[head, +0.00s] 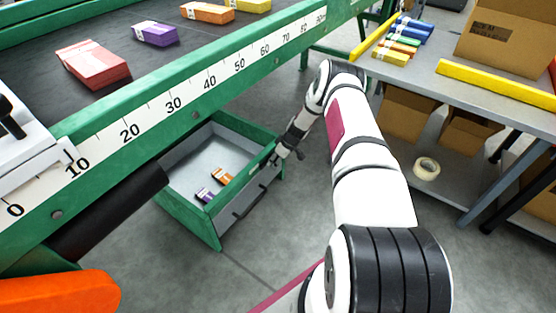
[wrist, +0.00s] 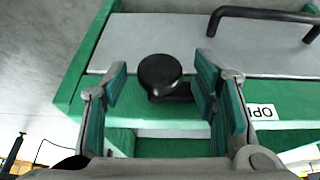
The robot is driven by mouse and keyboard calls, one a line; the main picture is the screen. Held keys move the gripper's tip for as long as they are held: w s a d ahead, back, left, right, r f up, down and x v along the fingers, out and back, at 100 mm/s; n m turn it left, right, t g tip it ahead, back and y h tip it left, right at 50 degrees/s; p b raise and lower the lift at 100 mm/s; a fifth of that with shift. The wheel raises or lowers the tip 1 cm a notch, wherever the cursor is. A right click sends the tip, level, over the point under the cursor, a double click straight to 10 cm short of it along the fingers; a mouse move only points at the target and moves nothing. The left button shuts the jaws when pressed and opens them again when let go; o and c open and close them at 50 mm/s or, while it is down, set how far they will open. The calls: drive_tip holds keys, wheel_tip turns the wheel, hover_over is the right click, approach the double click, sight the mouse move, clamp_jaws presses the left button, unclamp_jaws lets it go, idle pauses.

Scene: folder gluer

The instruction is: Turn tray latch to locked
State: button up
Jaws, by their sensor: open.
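The tray (head: 209,234) is a green-framed drawer with a grey inside, pulled out below the green conveyor frame. My gripper (wrist: 161,76) is open, one finger on each side of the knob, with visible gaps. In the head view my gripper (head: 283,153) is at the tray's far right corner; the knob cannot be made out there.
A black bar handle (wrist: 265,16) is on the tray front, right of the knob. Orange (head: 222,177) and purple (head: 205,194) packs lie in the tray. The conveyor's ruler rail (head: 200,97) runs above it. A table (head: 440,88) with boxes stands right. Floor before the tray is clear.

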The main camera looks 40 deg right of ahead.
drive_tip(key=shift+c, duration=0.6)
clamp_jaws()
